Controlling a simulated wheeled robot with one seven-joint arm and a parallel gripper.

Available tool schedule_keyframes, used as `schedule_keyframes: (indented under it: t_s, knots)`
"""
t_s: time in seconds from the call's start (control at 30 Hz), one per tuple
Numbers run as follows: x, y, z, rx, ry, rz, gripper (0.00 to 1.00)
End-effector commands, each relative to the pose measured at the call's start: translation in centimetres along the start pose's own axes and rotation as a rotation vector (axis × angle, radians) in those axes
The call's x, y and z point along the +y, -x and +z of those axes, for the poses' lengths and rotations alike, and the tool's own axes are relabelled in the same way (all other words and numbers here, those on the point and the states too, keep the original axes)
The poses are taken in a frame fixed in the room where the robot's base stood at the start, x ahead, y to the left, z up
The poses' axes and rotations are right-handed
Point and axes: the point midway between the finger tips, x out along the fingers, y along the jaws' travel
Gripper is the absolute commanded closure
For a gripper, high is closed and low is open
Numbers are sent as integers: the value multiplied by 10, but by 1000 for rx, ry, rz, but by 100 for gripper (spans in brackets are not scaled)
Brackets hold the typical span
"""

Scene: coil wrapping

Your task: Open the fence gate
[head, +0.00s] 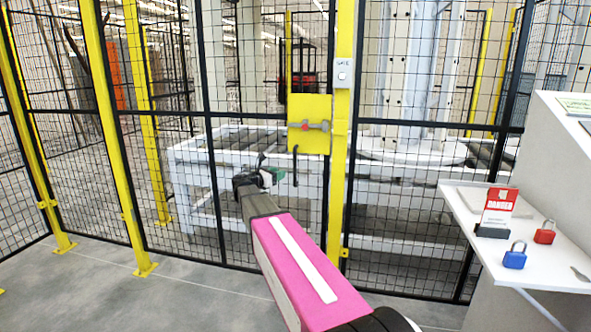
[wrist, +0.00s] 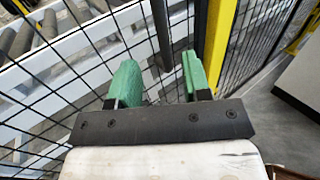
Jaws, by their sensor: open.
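The fence gate (head: 270,60) is a black mesh panel, and it looks closed against the yellow post (head: 341,150). A yellow latch plate (head: 318,108) with a red and grey piece sits at its right edge. A black handle (head: 295,168) hangs below the plate. My gripper (head: 275,176) is just left of the handle in the head view. In the wrist view, my gripper (wrist: 158,78) has its green fingers apart. A dark upright bar (wrist: 160,35), apparently the handle, lines up with the gap between them. I cannot tell whether it is inside the gap.
A white roller conveyor (head: 200,155) stands behind the mesh. On the right, a white shelf (head: 460,205) holds a red danger tag (head: 499,203), a blue padlock (head: 515,256) and a red padlock (head: 545,232). Grey floor (head: 90,290) is clear at the left front.

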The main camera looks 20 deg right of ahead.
Motion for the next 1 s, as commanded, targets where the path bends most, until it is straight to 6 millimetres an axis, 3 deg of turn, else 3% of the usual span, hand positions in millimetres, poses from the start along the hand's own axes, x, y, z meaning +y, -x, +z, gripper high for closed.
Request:
schedule_keyframes:
  t_s: [0.6, 1.0]
  knots:
    - [0, -92, -1, 3, -3, -2, 56]
    - [-1, -104, -2, 3, -3, 0, 56]
